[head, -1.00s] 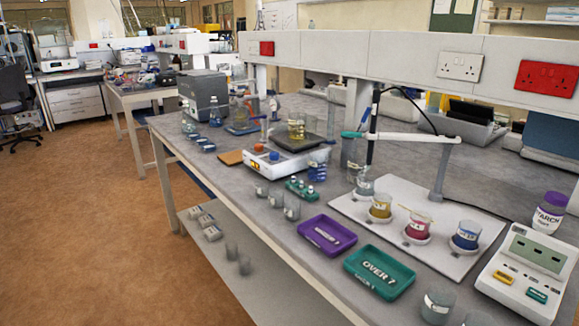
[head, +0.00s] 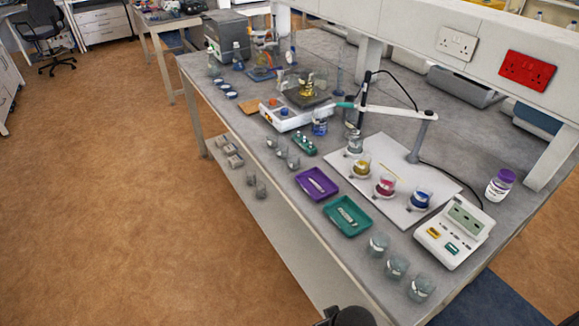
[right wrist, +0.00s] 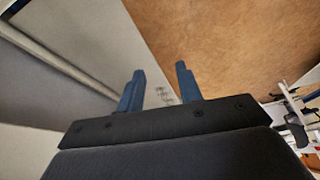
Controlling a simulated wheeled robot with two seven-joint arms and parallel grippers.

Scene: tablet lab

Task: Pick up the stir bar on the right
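I cannot pick out a stir bar for certain. A small pale mark or piece (head: 318,184) shows in the purple tray (head: 301,181). White marks show in the green tray (head: 363,229), which carries lettering; they are too small to tell from a bar. My right gripper (right wrist: 160,70) is open and empty in the right wrist view, with its two blue fingers apart. That view shows floor and pale surfaces beyond the fingers, and no stir bar. My left gripper is not in view.
Several beakers (head: 396,267) stand at the bench's near right end, beside a white meter (head: 454,231). A white board (head: 408,214) bears several beakers of coloured liquid under a stand arm. A hotplate (head: 285,118) and a green vial rack (head: 304,144) stand farther left. Brown floor (head: 110,200) lies open at left.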

